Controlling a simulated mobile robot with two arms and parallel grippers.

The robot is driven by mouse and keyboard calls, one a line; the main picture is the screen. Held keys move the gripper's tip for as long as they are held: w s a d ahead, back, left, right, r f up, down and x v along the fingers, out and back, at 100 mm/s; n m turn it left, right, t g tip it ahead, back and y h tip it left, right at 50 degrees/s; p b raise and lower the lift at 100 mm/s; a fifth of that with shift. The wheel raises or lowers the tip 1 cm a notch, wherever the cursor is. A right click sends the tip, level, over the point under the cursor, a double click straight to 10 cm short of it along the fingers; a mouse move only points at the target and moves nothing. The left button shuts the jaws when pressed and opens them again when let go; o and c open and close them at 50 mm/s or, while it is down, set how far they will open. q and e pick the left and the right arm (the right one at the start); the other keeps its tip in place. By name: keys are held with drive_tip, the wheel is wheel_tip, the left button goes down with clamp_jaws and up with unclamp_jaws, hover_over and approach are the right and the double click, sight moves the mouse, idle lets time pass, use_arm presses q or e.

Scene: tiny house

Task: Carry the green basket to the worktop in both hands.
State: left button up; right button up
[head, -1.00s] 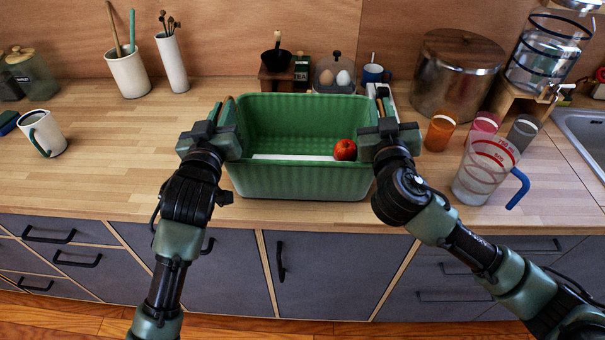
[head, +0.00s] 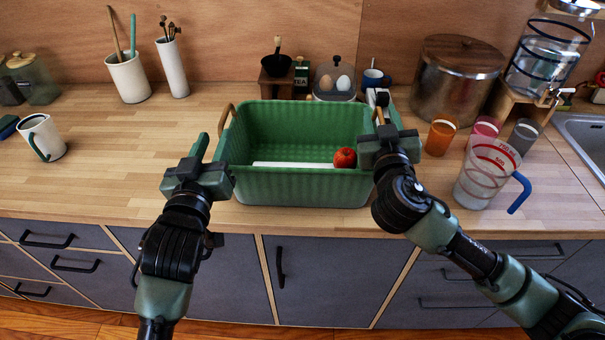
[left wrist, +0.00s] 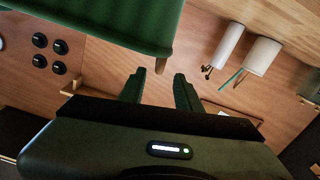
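The green basket (head: 290,187) stands upright on the wooden worktop (head: 90,185), near its front edge. A red round fruit (head: 345,157) and a flat white thing (head: 295,164) lie inside it. Its left handle (head: 225,116) is free. My left gripper (head: 205,150) is beside the basket's left side, off the handle. In the left wrist view its two fingers (left wrist: 159,90) are apart with nothing between them, and the green basket (left wrist: 110,20) shows above. My right gripper (head: 388,125) is at the basket's right handle (head: 380,114); whether its fingers close on it is hidden.
Behind the basket are an egg dome (head: 335,82) and a tea tin (head: 301,73). To the right stand a steel pot (head: 455,85), several cups and a measuring jug (head: 485,172). A white mug (head: 42,137) is far left.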

use_arm(q)
drive_tip(key=s, duration=0.4)
drive_tip(key=shift+s+a, duration=0.2)
drive_tip(key=shift+s, duration=0.05)
use_arm(e)
drive_tip(key=s, duration=1.2)
drive_tip(key=shift+a, duration=0.4)
drive_tip(key=shift+f, duration=0.1)
